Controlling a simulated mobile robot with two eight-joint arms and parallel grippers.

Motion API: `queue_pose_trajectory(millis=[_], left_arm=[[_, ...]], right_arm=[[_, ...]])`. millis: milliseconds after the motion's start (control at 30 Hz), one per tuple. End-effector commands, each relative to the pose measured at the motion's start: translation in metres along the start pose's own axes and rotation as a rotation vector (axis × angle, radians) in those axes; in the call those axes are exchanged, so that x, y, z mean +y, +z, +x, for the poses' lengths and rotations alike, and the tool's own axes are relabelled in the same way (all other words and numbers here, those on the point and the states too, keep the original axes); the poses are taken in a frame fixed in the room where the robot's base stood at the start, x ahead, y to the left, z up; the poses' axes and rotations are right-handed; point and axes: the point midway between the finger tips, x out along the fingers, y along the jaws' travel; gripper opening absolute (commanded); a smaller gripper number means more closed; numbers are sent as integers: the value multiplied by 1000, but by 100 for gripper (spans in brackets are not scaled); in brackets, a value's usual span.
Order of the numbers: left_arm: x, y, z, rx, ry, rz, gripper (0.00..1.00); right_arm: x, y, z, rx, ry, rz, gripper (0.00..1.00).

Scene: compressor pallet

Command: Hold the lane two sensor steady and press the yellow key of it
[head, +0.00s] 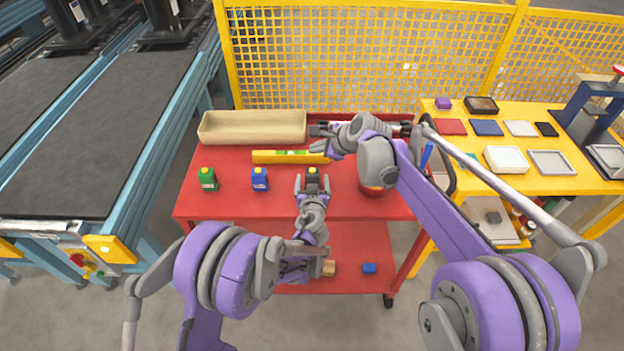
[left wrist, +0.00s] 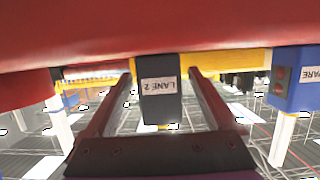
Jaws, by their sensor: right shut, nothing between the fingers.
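The lane two sensor (head: 312,178) is a dark upright block with a yellow key (head: 312,170) on top. It stands on the red cart's upper shelf. In the left wrist view, which is upside down, the sensor (left wrist: 158,105) shows its "LANE 2" label. My left gripper (head: 312,187) is open, with one finger on each side of the sensor; narrow gaps show between fingers and block in the wrist view. My right gripper (head: 322,148) is shut and empty, above and behind the sensor, near the yellow level. Its fingertips are small and partly hard to make out.
A blue block (head: 260,180) and a green block (head: 208,180) with yellow tops stand left of the sensor. A yellow level (head: 275,157) and a beige tray (head: 253,128) lie behind. A red round container (head: 372,191) is to the right, partly hidden by my right arm.

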Motion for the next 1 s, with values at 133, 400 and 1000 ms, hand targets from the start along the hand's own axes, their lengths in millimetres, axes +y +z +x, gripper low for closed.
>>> queue_pose_trajectory(millis=[133,400,1000], left_arm=[[0,0,0,0,0,0,90],[0,0,-18,0,1,-1,90],[0,0,-118,0,1,0,90]], right_arm=[[0,0,0,0,0,0,0],[0,0,0,0,0,0,0],[0,0,0,0,0,0,0]])
